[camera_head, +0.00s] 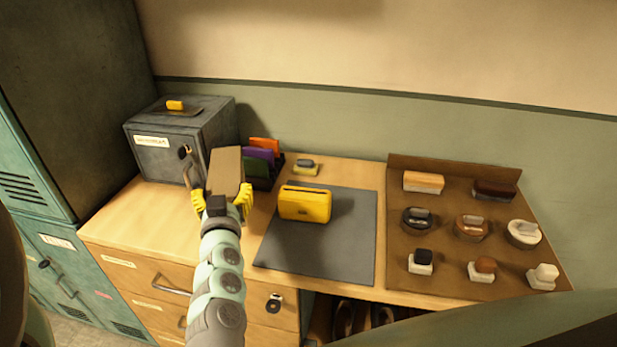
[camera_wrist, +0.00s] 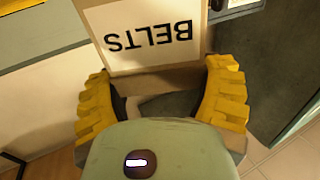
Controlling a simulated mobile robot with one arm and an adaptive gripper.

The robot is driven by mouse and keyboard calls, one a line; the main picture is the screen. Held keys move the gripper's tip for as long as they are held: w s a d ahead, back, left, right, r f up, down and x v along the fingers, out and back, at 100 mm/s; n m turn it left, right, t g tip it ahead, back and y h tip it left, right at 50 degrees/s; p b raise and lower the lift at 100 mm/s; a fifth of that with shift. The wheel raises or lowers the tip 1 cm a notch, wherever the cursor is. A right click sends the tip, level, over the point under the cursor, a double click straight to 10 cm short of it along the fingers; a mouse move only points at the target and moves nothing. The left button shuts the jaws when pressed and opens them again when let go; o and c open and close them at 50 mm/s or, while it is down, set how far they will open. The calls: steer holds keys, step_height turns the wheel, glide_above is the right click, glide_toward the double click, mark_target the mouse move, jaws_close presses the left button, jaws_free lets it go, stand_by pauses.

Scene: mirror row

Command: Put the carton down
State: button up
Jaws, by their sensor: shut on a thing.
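My gripper (camera_head: 221,204) has yellow ribbed fingers and is shut on a brown carton (camera_head: 226,168). In the wrist view the gripper (camera_wrist: 163,97) has a finger at each side of the carton (camera_wrist: 185,76), which bears a white label reading BELTS, upside down there. In the head view the carton is in front of the grey box's right side, over the left part of the wooden counter (camera_head: 142,215). I cannot tell whether its underside touches anything.
A grey metal box (camera_head: 160,157) stands at the back left. Colored upright folders (camera_head: 262,155) stand just right of the carton. A yellow toaster-like object (camera_head: 304,204) sits on a dark mat (camera_head: 330,255). A brown tray (camera_head: 455,272) holds several brushes and tins at right. The counter's left front is clear.

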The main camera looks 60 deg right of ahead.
step_height(320, 180, down, 6)
steer(key=shift+s+d+r+b, duration=0.1)
steer(key=shift+s+d+b, duration=0.05)
steer(key=shift+b, duration=0.35)
steer(key=shift+f, duration=0.5)
steer(key=o, duration=1.3)
steer(key=shift+c, duration=0.2)
steer(key=b+v, duration=0.3)
steer(key=v, duration=0.9)
